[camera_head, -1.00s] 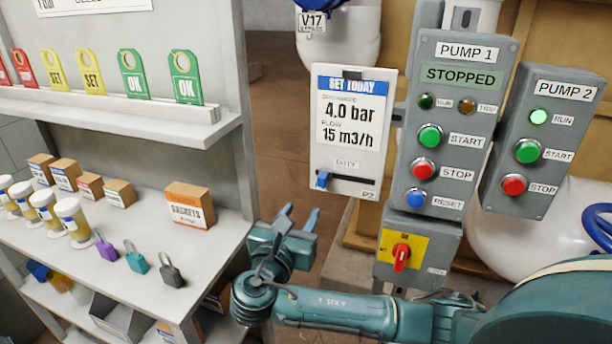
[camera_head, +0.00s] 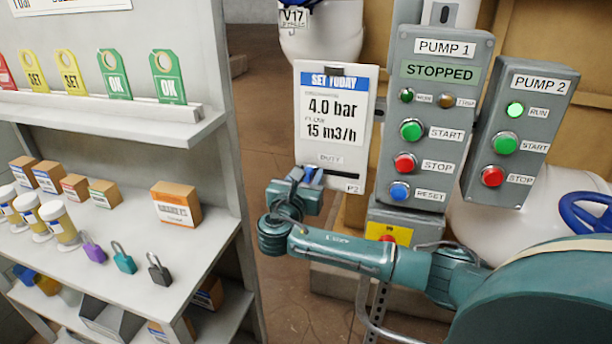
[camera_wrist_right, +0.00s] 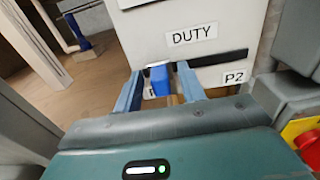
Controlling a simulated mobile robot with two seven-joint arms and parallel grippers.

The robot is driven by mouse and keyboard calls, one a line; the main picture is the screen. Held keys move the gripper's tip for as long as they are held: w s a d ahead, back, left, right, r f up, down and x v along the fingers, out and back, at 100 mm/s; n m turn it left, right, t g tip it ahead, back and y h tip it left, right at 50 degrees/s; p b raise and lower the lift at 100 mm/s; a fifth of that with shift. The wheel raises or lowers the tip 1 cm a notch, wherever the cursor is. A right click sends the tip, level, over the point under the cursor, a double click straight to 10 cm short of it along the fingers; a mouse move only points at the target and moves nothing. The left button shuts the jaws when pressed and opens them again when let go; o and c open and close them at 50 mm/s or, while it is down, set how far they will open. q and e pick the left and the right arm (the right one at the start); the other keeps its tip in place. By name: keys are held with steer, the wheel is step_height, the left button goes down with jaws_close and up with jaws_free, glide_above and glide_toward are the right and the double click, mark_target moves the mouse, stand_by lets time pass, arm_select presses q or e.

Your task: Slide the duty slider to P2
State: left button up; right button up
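The duty slider has a blue knob (camera_wrist_right: 159,80) at the left end of a black slot (camera_wrist_right: 222,57) in a white panel (camera_head: 336,120). The P2 label (camera_wrist_right: 234,78) is below the slot's right end. My right gripper (camera_wrist_right: 158,76) is open, one finger on each side of the knob. The right finger is very close to the knob; I cannot tell whether it touches. In the head view my right gripper (camera_head: 308,177) is at the panel's lower left and covers the slot's left end. My left gripper is not in view.
The grey Pump 1 box (camera_head: 436,120) stands right of the panel, with a yellow switch plate (camera_head: 389,232) below, partly behind my right arm. The Pump 2 box (camera_head: 520,135) is farther right. A shelf (camera_head: 130,262) with padlocks, jars and cartons stands on the left.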

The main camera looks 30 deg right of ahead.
jaws_close()
stand_by(0.4)
